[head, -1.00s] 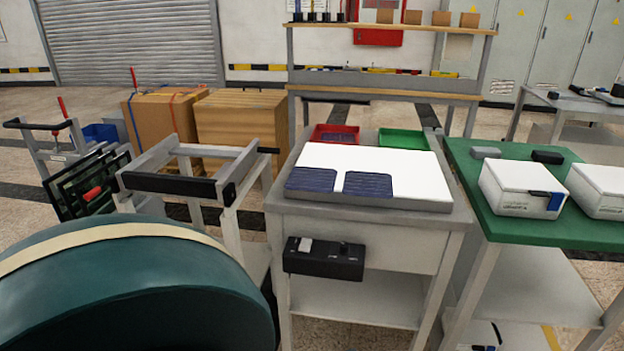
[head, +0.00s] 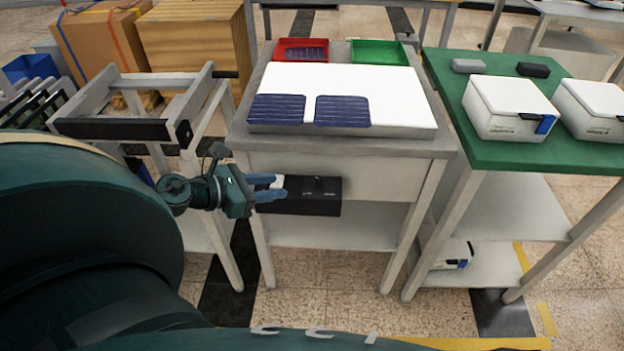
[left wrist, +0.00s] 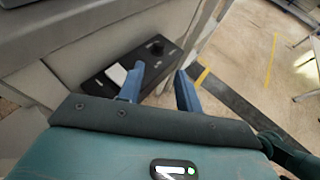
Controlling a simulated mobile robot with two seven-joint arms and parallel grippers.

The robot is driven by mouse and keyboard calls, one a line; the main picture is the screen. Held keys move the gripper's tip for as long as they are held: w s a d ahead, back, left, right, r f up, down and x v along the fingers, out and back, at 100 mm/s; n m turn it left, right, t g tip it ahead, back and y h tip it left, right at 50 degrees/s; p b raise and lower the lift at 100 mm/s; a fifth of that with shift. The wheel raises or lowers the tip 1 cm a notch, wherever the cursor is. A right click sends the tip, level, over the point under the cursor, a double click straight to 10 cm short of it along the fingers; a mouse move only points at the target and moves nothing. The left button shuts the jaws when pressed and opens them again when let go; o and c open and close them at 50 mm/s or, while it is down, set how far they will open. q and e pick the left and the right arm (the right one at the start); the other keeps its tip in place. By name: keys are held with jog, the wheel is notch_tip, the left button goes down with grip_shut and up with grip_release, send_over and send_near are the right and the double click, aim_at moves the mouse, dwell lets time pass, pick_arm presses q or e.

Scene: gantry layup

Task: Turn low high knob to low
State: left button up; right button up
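A black control box (head: 318,203) is fixed to the front of the light grey table. It carries a small dark round knob (head: 318,184), also seen in the left wrist view (left wrist: 157,47), and a white switch (left wrist: 116,74) to its left. Which setting the knob points to is too small to read. My left gripper (head: 280,188) is in front of the box's left part, its blue fingers apart with nothing between them. In the left wrist view the knob shows beyond the gap between the fingers (left wrist: 160,70); no contact with it is visible. My right gripper is not in view.
The table (head: 352,143) bears a white panel (head: 380,85) with two dark blue solar cells (head: 342,110). A grey frame stand (head: 110,129) is close on the left. A green-topped table (head: 450,75) with white boxes is on the right. Floor in front is clear.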

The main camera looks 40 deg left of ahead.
aim_at(315, 182)
pick_arm(q)
jog(key=x, duration=0.6)
jog(key=shift+w, duration=0.4)
jog(key=p+x, duration=0.1)
jog(key=x, duration=0.3)
jog(key=shift+w+d+f, duration=0.1)
jog(key=shift+w+d, duration=0.05)
jog(key=shift+w+d+f, duration=0.2)
jog(key=shift+w+f, duration=0.05)
jog(key=shift+w, duration=0.05)
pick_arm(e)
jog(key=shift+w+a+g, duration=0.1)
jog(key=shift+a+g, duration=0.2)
pick_arm(q)
jog(key=shift+c, duration=0.4)
